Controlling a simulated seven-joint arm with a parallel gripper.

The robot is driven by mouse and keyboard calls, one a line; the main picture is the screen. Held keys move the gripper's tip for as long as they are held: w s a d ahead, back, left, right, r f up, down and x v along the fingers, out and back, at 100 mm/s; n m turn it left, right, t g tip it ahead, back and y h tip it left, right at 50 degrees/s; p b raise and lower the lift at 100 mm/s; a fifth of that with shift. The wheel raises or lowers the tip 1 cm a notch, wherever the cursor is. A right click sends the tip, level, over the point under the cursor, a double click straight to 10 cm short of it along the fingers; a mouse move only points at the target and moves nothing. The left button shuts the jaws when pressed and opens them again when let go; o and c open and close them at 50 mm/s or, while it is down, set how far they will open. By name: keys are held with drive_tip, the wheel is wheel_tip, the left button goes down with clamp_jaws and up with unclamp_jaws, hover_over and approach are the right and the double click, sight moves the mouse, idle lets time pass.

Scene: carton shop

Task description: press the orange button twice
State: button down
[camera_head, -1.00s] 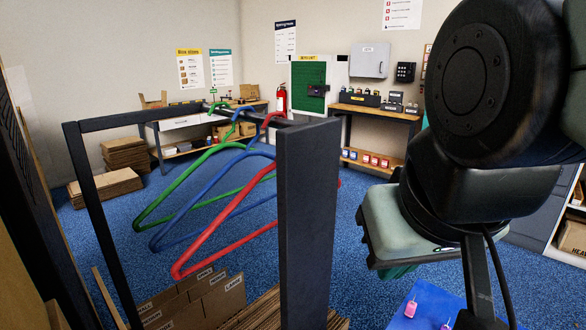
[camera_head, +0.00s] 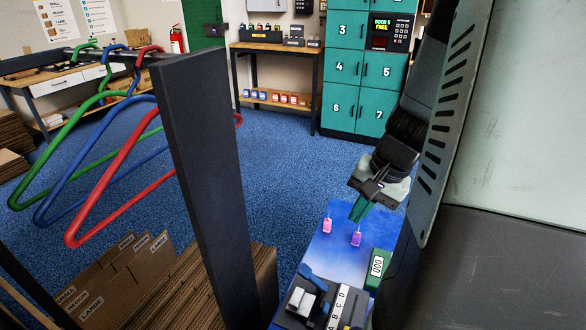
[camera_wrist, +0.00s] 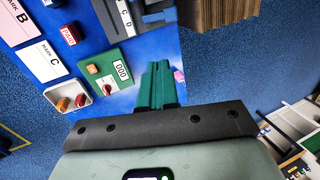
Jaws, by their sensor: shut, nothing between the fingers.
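The orange button (camera_wrist: 93,69) sits on a green box (camera_wrist: 108,72) with a white counter that reads 000, in the wrist view. The box also shows in the head view (camera_head: 378,268), at the right edge of the blue board; the button cannot be made out there. My gripper (camera_wrist: 157,66) has green fingers, closed together and empty. In the wrist view the fingertips appear to the right of the green box, apart from the button. In the head view my gripper (camera_head: 358,211) is above the far part of the board, beyond the box.
Two tags, one pink (camera_head: 327,226) and one purple (camera_head: 356,239), lie on the blue board (camera_head: 325,252). A lettered black device (camera_head: 335,305) is nearer. In the wrist view, a white tray (camera_wrist: 67,100) and a "PARK C" card (camera_wrist: 41,62) lie left of the box. A dark post (camera_head: 205,170) stands left.

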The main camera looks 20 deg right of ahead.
drive_tip(key=s+d+f+m+t+y, duration=0.1)
drive_tip(key=s+d+f+m+t, duration=0.5)
drive_tip(key=d+f+m, duration=0.5)
drive_tip(key=s+d+m, duration=0.1)
drive_tip(key=d, duration=0.1)
drive_tip(key=shift+d+f, duration=0.15)
drive_tip(key=shift+d, duration=0.15)
drive_tip(key=shift+f, duration=0.1)
drive_tip(key=shift+y, duration=0.3)
drive_tip(key=shift+f, duration=4.35)
drive_tip(key=shift+f, duration=0.15)
drive_tip(key=shift+f, duration=0.25)
